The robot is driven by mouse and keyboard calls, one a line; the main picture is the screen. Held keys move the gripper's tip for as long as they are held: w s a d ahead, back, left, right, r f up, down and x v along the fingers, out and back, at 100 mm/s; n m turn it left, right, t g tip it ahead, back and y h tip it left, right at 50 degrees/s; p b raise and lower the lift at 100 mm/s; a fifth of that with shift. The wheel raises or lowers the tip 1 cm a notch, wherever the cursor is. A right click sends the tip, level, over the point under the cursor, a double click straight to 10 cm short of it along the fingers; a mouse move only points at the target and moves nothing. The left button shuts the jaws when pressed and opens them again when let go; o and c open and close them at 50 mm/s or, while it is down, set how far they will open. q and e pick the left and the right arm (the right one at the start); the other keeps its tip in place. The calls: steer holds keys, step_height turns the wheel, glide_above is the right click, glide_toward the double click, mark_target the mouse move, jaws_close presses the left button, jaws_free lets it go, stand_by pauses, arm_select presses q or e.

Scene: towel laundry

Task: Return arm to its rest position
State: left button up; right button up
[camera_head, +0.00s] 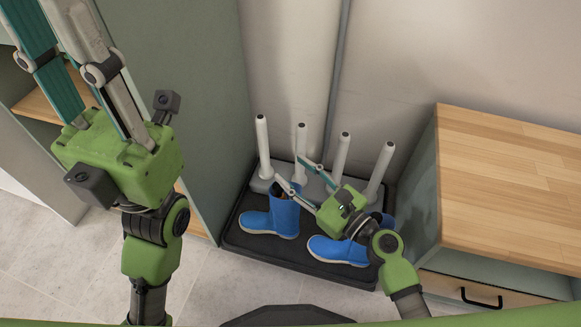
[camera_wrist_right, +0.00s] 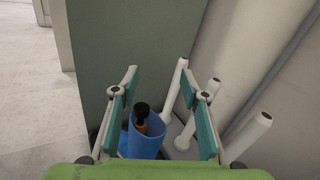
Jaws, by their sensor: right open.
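My right gripper (camera_head: 291,170) is open, its fingers reaching up and left over the black tray, close to the top of a blue boot (camera_head: 270,218). In the right wrist view the gripper's fingers (camera_wrist_right: 160,80) stand apart, and a blue boot shaft (camera_wrist_right: 145,143) shows between them, with a black and orange thing (camera_wrist_right: 142,118) at its opening. I cannot tell whether a finger touches it. A second blue boot (camera_head: 337,251) is partly hidden by my right gripper and wrist. My left gripper (camera_head: 65,30) is raised at the upper left; its fingertips are cut off by the frame.
The boots stand on a black tray (camera_head: 240,238) before a rack with several white posts (camera_head: 341,150). A green-grey cabinet panel (camera_head: 185,70) stands left of it. A wood-topped cabinet (camera_head: 510,170) with a drawer stands right. A wall is behind; floor is clear in front-left.

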steer(key=v, duration=1)
